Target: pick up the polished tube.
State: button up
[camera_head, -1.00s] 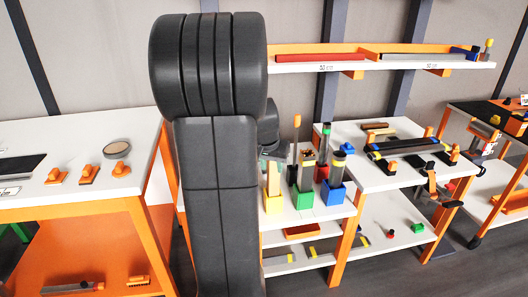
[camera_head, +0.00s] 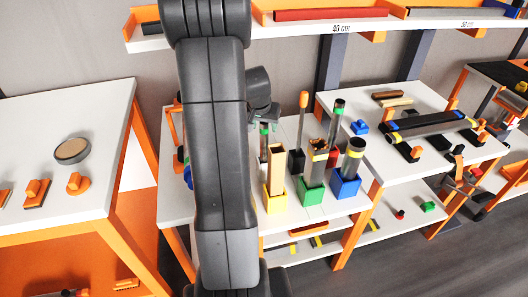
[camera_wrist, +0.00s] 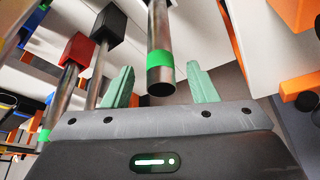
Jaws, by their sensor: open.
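A shiny metal tube (camera_wrist: 158,28) with a green band near its open end lies between my gripper's (camera_wrist: 161,84) two green fingers in the wrist view. The fingers are apart, with a gap on each side of the tube. In the head view my gripper (camera_head: 265,115) is beside the arm, above the middle rack table.
A black block (camera_head: 296,163) holds an orange-tipped rod. A shelf (camera_head: 440,22) runs above.

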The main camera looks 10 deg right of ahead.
send_over(264, 151)
jog(key=w, duration=0.2)
jog(key=shift+w+d+f, duration=0.1)
jog(key=shift+d+f, duration=0.1)
jog(key=shift+f, duration=0.9)
jog(key=shift+w+d+f, duration=0.1)
jog(key=shift+d+f, duration=0.05)
jog(key=shift+f, duration=0.95)
grip_shut()
